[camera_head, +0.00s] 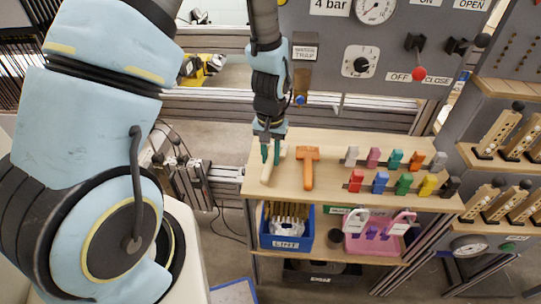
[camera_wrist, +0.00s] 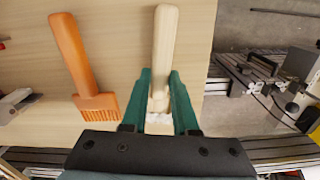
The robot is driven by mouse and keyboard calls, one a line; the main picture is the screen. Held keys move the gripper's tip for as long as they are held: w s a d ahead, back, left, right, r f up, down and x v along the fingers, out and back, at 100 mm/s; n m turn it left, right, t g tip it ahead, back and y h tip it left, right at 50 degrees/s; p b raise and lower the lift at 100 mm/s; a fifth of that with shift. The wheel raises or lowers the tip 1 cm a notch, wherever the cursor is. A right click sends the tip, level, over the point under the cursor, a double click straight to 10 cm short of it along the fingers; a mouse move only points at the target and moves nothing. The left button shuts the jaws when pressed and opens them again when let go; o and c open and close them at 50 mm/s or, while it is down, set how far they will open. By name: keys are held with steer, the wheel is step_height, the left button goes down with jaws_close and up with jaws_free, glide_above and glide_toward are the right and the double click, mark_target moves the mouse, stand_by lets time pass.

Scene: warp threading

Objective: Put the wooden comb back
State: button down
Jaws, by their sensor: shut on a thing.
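The pale wooden comb (camera_head: 267,174) is at the left end of the wooden shelf top (camera_head: 330,180), its handle pointing toward the front. In the wrist view the comb (camera_wrist: 166,35) runs straight out between the green fingers, and its white-toothed end is partly hidden at the palm. My gripper (camera_head: 271,152) is over the shelf top and shut on the comb; it also shows in the wrist view (camera_wrist: 160,80). I cannot tell whether the comb touches the wood or is just above it.
An orange comb (camera_head: 308,168) lies just right of the wooden one. Several coloured clips (camera_head: 381,182) stand in two rows farther right. The shelf's left edge is close to my gripper.

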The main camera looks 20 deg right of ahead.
steer(key=shift+f, duration=0.4)
steer(key=shift+c, duration=1)
jaws_free()
steer(key=shift+s+a+r+p, duration=0.2)
steer(key=shift+s+r+p, duration=0.25)
steer(key=shift+r+p, duration=0.85)
steer(key=shift+s+a+r+p, duration=0.2)
steer(key=shift+s+r+p, duration=0.45)
steer(key=shift+r, duration=1.1)
steer(key=shift+s+a+r+p, duration=0.2)
steer(key=shift+s+r+p, duration=0.05)
steer(key=shift+r+p, duration=1.15)
steer(key=shift+s, duration=0.1)
